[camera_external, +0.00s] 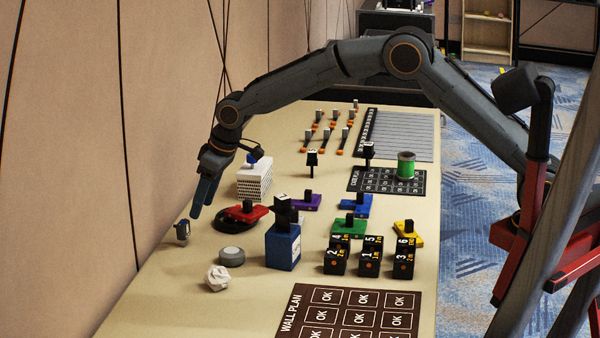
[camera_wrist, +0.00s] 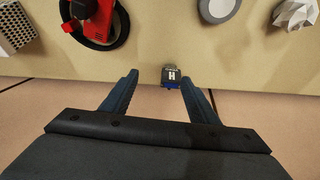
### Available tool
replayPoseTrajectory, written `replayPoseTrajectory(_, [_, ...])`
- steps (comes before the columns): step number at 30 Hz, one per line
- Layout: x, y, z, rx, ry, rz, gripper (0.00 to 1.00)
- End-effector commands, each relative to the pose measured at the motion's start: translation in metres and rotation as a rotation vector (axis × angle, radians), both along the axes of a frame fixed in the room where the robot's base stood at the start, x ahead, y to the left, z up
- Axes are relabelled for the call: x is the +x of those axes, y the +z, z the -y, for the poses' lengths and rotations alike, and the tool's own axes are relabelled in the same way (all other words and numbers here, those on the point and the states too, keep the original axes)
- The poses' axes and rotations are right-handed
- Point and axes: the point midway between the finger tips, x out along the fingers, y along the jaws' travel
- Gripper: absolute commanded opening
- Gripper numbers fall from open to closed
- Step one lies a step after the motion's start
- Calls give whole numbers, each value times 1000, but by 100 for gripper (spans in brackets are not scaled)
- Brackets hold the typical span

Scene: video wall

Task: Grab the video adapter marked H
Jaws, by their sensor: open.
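The video adapter marked H (camera_wrist: 171,74) is a small dark block with a white H and a blue lower edge. In the wrist view it shows between my fingertips, nearer the right one. In the external view it appears as a small dark and grey piece (camera_external: 182,231) at the table's left edge by the wall. My gripper (camera_wrist: 160,79) is open and empty. In the external view my gripper (camera_external: 198,208) points down just above and right of the adapter. I cannot tell the exact height gap.
A red piece on a black dish (camera_external: 224,224), a grey round puck (camera_external: 232,256) and crumpled white paper (camera_external: 217,278) lie nearby. A white perforated box (camera_external: 254,182) and a blue box (camera_external: 283,248) stand to the right. The wall (camera_external: 75,170) is close on the left.

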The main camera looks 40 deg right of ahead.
Motion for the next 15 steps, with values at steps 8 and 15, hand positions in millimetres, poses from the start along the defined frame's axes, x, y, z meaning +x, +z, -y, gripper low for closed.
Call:
replayPoseTrajectory(8, [0, -14, -41, 14, 40, 17, 55])
replayPoseTrajectory(15, [8, -34, -45, 14, 38, 17, 55])
